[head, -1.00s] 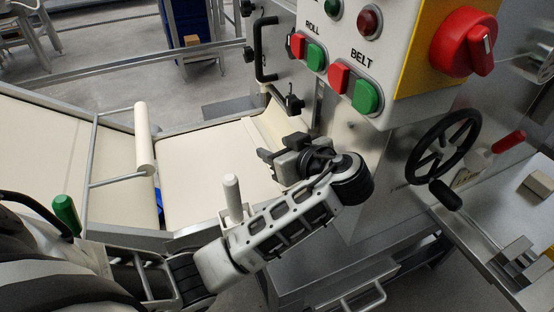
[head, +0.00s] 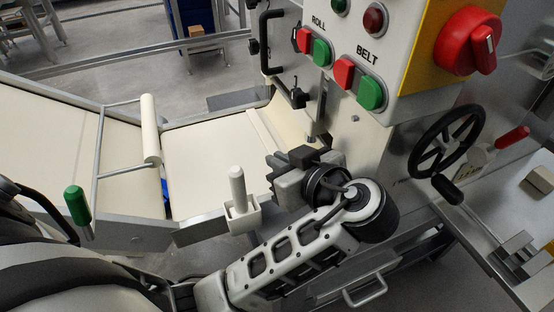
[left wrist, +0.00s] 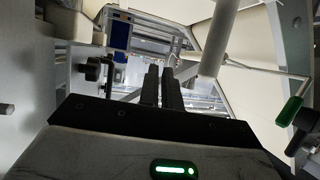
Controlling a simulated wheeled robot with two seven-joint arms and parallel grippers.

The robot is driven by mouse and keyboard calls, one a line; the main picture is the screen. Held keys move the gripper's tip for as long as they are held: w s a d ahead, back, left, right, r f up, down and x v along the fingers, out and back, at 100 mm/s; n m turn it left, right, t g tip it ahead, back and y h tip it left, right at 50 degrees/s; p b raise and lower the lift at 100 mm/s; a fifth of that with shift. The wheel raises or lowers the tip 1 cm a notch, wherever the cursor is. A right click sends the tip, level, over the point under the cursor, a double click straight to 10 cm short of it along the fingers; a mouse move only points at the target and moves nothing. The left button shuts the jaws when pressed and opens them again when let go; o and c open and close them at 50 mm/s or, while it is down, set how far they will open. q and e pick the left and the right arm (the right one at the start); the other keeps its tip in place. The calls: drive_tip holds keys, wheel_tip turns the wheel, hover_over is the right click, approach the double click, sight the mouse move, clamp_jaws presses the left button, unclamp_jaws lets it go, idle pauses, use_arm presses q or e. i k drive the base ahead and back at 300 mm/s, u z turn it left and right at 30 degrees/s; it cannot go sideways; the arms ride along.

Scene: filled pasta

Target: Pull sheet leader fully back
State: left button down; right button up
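A cream sheet (head: 290,122) comes down from the machine's roll side onto the cream belt (head: 205,165). A pale raised strip (head: 259,132) crosses the belt at its edge. It looks like the sheet leader, but its lower end is hidden behind my gripper. My left gripper (head: 273,172) is at the right part of the belt, by the lower end of this strip. I cannot tell whether it touches it. In the left wrist view the two dark fingers (left wrist: 161,87) are close together, with nothing visible between them. My right gripper is not in view.
A white upright handle on a square block (head: 238,190) stands at the belt's near rail, left of my gripper. A cream roller (head: 150,130) on a metal frame and a green-knobbed lever (head: 76,205) are further left. The button panel (head: 372,55) and handwheel (head: 444,143) are right.

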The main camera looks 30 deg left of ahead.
sight(268, 140)
drive_tip(key=k, duration=1)
